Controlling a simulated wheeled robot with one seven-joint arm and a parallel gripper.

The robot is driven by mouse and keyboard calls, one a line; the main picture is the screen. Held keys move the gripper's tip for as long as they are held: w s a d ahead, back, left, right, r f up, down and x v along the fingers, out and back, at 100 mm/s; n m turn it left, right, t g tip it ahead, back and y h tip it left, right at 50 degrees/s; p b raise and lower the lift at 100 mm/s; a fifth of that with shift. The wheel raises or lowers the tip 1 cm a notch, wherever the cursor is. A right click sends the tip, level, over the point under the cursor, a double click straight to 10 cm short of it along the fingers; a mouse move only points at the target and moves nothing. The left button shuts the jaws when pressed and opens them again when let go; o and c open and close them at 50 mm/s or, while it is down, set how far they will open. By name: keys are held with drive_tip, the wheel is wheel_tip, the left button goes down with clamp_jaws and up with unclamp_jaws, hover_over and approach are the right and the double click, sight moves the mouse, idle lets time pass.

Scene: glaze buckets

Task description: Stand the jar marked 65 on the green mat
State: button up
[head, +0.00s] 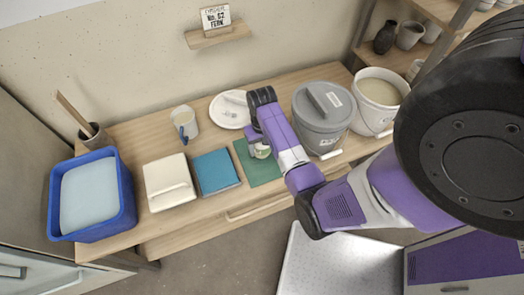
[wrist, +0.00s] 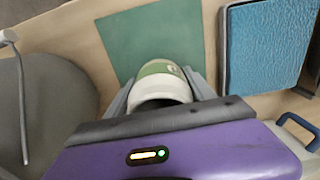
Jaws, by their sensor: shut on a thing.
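My gripper (head: 258,146) is shut on a small jar, with one finger on each side of it. In the wrist view the jar (wrist: 160,78) has a green part and a pale whitish part between the fingers (wrist: 163,88). Its mark cannot be read. In the head view the jar (head: 261,152) is partly hidden by my arm. The green mat (head: 262,173) lies on the wooden table below the jar and also shows in the wrist view (wrist: 128,38). I cannot tell whether the jar touches the mat.
A blue book-like block (head: 215,171) lies left of the mat. The grey lidded bucket (head: 322,115) stands close on its right, with an open white bucket (head: 377,100) beyond. A blue tub (head: 125,205) is far left.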

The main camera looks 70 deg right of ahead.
drive_tip(key=shift+f, duration=1.3)
drive_tip(key=shift+f, duration=0.15)
drive_tip(key=o, duration=1.7)
wheel_tip(320, 180, up, 12)
drive_tip(key=shift+r, duration=0.15)
drive_tip(key=shift+d, duration=0.1)
